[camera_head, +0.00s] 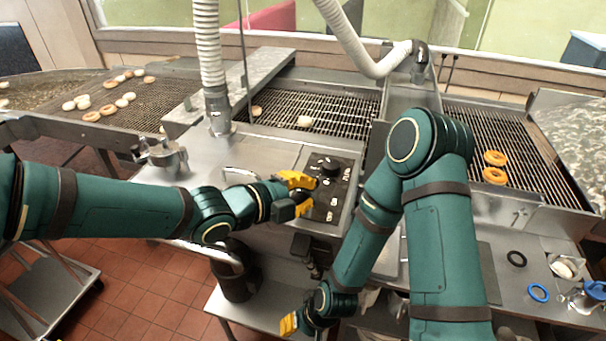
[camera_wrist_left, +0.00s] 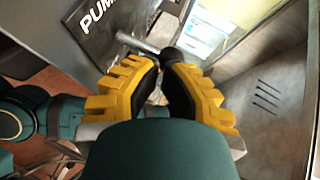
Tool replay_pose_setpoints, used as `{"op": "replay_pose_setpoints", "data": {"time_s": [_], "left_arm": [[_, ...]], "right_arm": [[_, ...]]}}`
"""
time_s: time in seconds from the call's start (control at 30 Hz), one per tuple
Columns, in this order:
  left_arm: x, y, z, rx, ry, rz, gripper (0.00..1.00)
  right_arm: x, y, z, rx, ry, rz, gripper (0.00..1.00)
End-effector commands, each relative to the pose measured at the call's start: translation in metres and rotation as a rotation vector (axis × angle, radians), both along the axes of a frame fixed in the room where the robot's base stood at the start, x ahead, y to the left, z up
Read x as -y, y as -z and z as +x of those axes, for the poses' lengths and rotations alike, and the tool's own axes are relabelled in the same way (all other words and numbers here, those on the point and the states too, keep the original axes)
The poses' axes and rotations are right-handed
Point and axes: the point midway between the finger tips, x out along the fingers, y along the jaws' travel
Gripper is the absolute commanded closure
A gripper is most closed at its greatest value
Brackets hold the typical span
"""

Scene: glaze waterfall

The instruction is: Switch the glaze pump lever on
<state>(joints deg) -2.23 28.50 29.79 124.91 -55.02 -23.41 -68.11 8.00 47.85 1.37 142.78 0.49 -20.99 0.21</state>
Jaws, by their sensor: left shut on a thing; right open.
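The black control panel (camera_head: 334,186) has a round black dial (camera_head: 329,165) and white lettering, with small labels at its lower part. My left gripper (camera_head: 308,193) is at the panel's left edge. In the left wrist view, its yellow-and-black fingers (camera_wrist_left: 168,70) are shut on the dark end of the pump lever. The lever's metal rod (camera_wrist_left: 138,43) shows beyond the fingertips, beside a black plate lettered "PUM" (camera_wrist_left: 98,14). The fingers hide the lever in the head view, and I cannot tell its setting. My right gripper (camera_head: 290,323) is open, low near the bottom shelf.
Wire conveyors carry rings and pale dough pieces at left (camera_head: 110,97) and right (camera_head: 487,160). A ribbed white hose (camera_head: 206,45) drops behind the left arm. A blue ring (camera_head: 538,293) and a black ring (camera_head: 516,258) lie on the right counter. A cart (camera_head: 50,285) stands lower left.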

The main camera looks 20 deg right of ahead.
Motion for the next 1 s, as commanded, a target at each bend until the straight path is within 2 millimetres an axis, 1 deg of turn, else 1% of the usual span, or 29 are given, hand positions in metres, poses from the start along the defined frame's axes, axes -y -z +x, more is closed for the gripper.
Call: {"op": "replay_pose_setpoints", "data": {"time_s": [0.03, 0.1, 0.4, 0.67, 1.0], "left_arm": [[0.001, -0.007, 0.001, -0.021, 0.000, 0.015, 1.00], [0.001, -0.005, 0.002, -0.041, -0.001, 0.028, 1.00], [0.006, -0.002, 0.009, -0.053, -0.003, 0.037, 1.00], [0.005, -0.003, 0.008, -0.052, -0.002, 0.037, 1.00], [0.005, -0.017, 0.008, -0.050, -0.002, 0.037, 1.00]], "right_arm": [[0.001, -0.015, 0.001, 0.003, 0.002, 0.000, 0.53], [0.001, -0.019, 0.002, 0.006, 0.004, 0.000, 0.53], [0.001, -0.015, 0.002, 0.005, 0.005, 0.000, 0.53], [0.001, -0.016, 0.002, 0.005, 0.005, 0.000, 0.53], [0.001, -0.027, 0.002, 0.005, 0.005, 0.000, 0.53]]}}
